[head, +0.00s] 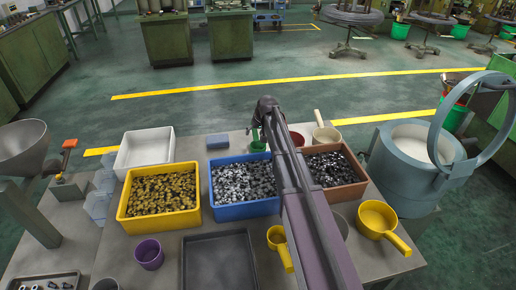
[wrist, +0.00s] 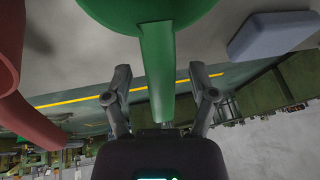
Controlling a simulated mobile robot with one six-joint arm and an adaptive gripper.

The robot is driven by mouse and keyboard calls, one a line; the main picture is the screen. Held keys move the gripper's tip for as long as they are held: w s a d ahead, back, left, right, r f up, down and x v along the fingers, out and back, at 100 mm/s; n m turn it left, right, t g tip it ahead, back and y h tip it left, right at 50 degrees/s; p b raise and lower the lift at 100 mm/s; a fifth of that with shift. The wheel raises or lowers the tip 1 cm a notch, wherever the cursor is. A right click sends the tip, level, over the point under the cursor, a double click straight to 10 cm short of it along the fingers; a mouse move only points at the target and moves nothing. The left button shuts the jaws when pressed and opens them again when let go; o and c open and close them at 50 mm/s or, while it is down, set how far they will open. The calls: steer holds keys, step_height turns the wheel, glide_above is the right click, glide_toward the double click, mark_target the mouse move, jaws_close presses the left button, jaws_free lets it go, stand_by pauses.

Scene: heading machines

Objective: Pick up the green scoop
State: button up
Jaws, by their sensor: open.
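The green scoop (head: 258,147) is on the table behind the blue bin in the head view, partly hidden by my arm. In the wrist view the scoop's cup (wrist: 150,10) is at the top edge and its straight handle (wrist: 158,60) points down toward my gripper. My gripper (wrist: 158,88) is open, with one finger on each side of the handle. A gap shows between the handle and each finger, so it is not gripped. In the head view my gripper (head: 256,127) is small and partly covered by my arm.
A red scoop (wrist: 12,60) is close on the left in the wrist view. A blue-grey block (head: 217,141) lies left of the green scoop. A blue bin (head: 246,210), a yellow bin (head: 160,222) and a brown bin (head: 335,193) stand in front. A cream scoop (head: 325,132) is to the right.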

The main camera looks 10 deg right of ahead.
steer(key=shift+c, duration=0.2)
jaws_close()
steer(key=shift+r, duration=0.1)
step_height(320, 180, up, 10)
steer(key=p, duration=1)
stand_by(0.8)
